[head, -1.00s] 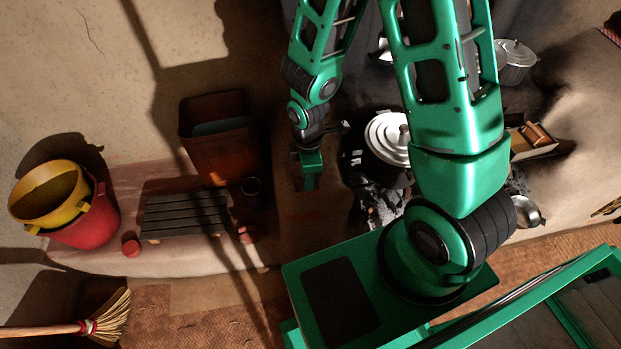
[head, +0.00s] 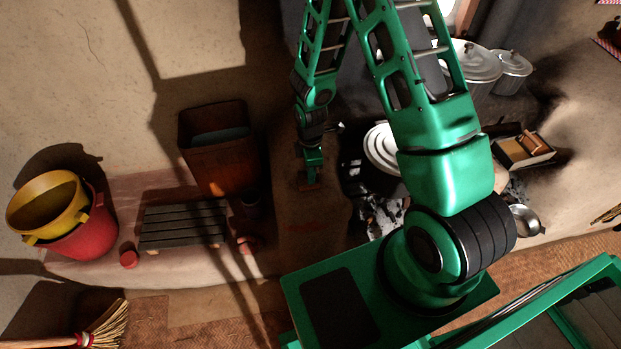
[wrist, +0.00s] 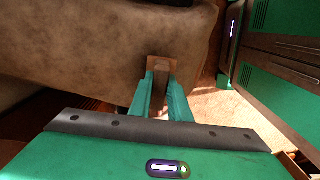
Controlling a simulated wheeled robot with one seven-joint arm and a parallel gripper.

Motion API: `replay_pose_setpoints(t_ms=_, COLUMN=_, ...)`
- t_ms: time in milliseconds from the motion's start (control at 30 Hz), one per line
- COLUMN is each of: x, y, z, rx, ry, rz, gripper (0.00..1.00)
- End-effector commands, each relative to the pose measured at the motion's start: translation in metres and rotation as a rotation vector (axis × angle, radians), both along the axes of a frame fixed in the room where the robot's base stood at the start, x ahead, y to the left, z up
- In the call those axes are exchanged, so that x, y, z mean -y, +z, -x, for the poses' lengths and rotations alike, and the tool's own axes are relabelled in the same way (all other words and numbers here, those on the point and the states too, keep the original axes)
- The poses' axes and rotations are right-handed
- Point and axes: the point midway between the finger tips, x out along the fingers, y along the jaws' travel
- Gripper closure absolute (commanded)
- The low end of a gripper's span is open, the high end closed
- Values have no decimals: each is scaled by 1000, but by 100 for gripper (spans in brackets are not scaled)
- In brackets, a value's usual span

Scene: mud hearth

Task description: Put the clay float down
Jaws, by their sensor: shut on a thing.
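My gripper (head: 312,177) is shut on the clay float, out over the mud ledge. In the wrist view my two green fingers (wrist: 160,92) point away from the camera and close on the float (wrist: 158,64), a small flat brown piece. In the head view the float (head: 309,187) is a small brown patch at the fingertips, dim and partly covered by them. The mud surface (wrist: 90,40) lies beyond it in the wrist view. I cannot tell whether the float touches that surface.
A rusty bin (head: 218,150) and a slatted dark stool (head: 183,225) stand left of my gripper. A lidded pot (head: 381,148) stands right of it, by the hearth. A yellow basin (head: 45,205) sits in a red tub (head: 82,233) at far left. Bare ledge (head: 305,225) shows in front.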

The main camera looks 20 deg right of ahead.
Motion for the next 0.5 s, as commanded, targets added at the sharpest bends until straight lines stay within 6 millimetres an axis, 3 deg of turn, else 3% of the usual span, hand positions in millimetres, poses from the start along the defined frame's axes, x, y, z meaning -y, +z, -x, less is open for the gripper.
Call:
replay_pose_setpoints(t_ms=233, x=0, y=-31, z=1, rx=-2, ry=-1, rz=1, gripper=100)
replay_pose_setpoints(t_ms=500, x=0, y=-32, z=0, rx=0, ry=-1, rz=0, gripper=100)
